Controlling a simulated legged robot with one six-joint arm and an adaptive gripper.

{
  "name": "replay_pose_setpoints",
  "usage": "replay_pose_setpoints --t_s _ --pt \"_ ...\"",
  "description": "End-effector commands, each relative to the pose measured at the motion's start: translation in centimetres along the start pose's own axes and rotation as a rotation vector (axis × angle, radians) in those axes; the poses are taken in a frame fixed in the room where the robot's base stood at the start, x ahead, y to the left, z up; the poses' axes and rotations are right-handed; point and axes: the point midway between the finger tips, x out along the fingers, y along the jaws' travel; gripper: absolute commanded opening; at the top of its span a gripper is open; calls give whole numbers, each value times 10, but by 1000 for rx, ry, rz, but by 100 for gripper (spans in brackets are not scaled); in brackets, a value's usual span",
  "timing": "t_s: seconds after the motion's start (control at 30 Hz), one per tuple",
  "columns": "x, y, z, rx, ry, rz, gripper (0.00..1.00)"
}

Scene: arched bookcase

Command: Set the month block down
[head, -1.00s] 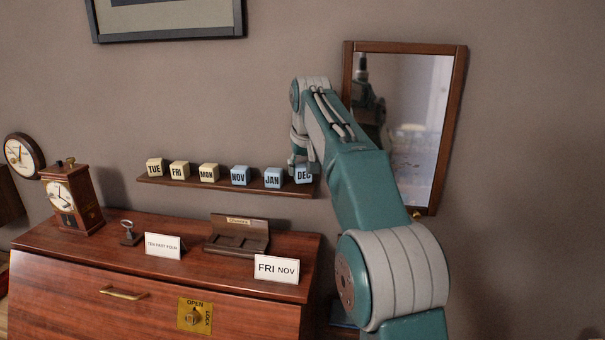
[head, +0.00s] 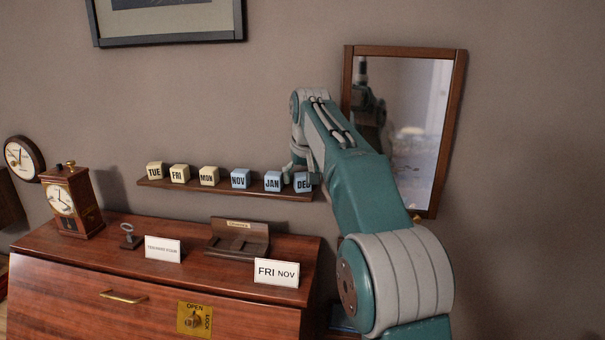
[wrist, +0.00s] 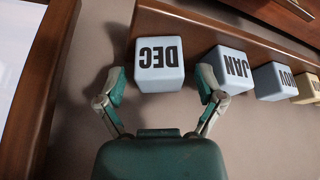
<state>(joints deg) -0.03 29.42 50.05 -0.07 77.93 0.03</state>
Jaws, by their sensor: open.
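The blue DEC month block (head: 303,182) rests at the right end of the wall shelf (head: 225,187). It also shows in the wrist view (wrist: 159,64), upside down there. My gripper (wrist: 160,88) is open, with one finger on each side just short of the DEC block. The blue JAN block (head: 273,181) and blue NOV block (head: 240,178) sit on the shelf to its left. A calendar tray (head: 238,238) stands on the cabinet top. A card reading FRI NOV (head: 276,272) stands in front of it.
Cream TUE (head: 155,170), FRI (head: 179,173) and MON (head: 209,176) blocks fill the shelf's left half. A framed mirror (head: 436,130) hangs behind my arm.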

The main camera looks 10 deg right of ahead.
Motion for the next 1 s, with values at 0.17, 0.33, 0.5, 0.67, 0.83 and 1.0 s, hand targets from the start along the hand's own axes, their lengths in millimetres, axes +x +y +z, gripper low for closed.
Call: replay_pose_setpoints --t_s 0.17,0.33,0.5,0.67,0.83,1.0 --pt "-19 0 -1 0 4 0 87" --pt "-54 0 -1 0 5 0 87" --pt "-83 0 -2 0 4 0 87" --pt "-102 0 -2 0 2 0 87" --pt "-114 0 -2 0 1 0 87" --pt "-120 0 -1 0 0 0 87"
